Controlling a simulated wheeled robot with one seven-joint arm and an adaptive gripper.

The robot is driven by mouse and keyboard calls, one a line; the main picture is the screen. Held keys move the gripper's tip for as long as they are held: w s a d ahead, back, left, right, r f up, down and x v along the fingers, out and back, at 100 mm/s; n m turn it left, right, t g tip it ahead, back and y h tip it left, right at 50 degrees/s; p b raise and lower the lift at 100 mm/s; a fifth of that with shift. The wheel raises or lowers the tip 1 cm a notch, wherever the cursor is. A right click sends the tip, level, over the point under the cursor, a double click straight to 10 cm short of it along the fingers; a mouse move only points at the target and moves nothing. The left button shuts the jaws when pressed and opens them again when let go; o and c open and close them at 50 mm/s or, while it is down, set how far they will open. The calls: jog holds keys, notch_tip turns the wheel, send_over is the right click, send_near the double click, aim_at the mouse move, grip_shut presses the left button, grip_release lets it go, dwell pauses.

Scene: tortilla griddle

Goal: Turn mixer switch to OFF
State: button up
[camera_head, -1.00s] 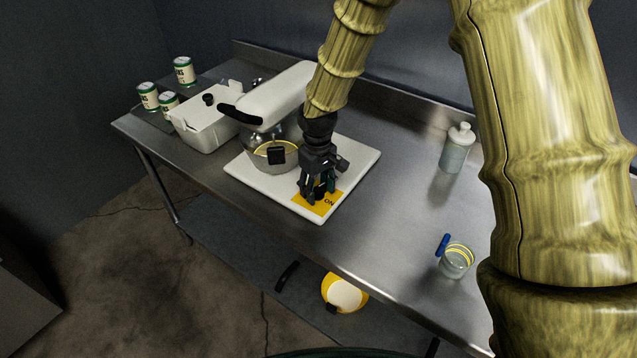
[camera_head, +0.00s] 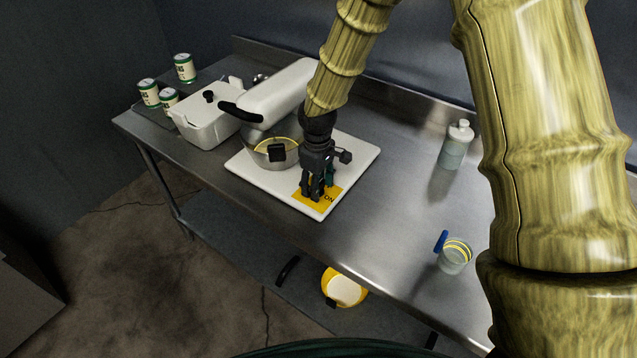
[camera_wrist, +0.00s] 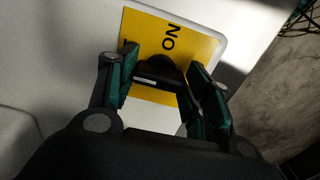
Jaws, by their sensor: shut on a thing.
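The mixer (camera_head: 285,92) is white and stands on a white base board (camera_head: 262,182) on the metal table. A yellow switch label (camera_head: 328,203) lies at the board's front corner, with ON readable at its right side. My gripper (camera_head: 313,197) points down over this label. In the wrist view, my gripper (camera_wrist: 165,85) has its green-padded fingers on either side of the black switch knob (camera_wrist: 160,72) and is shut on it. The yellow label (camera_wrist: 185,40) shows ON beyond the knob. The rest of the lettering is mostly hidden by a finger.
A metal bowl (camera_head: 262,152) sits under the mixer head. A white lidded box (camera_head: 205,122) and several cans (camera_head: 185,68) stand to the left. A bottle (camera_head: 456,146) and a glass with yellow bands (camera_head: 455,258) stand to the right. A yellow pot (camera_head: 343,287) is on the lower shelf.

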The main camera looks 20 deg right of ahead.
jog(key=o, duration=1)
jog(key=shift+w+f, duration=0.1)
jog(key=shift+f, duration=0.05)
jog(key=shift+r, duration=0.2)
notch_tip(320, 180, up, 12)
jog(key=shift+f, duration=0.15)
jog(key=shift+d, duration=0.1)
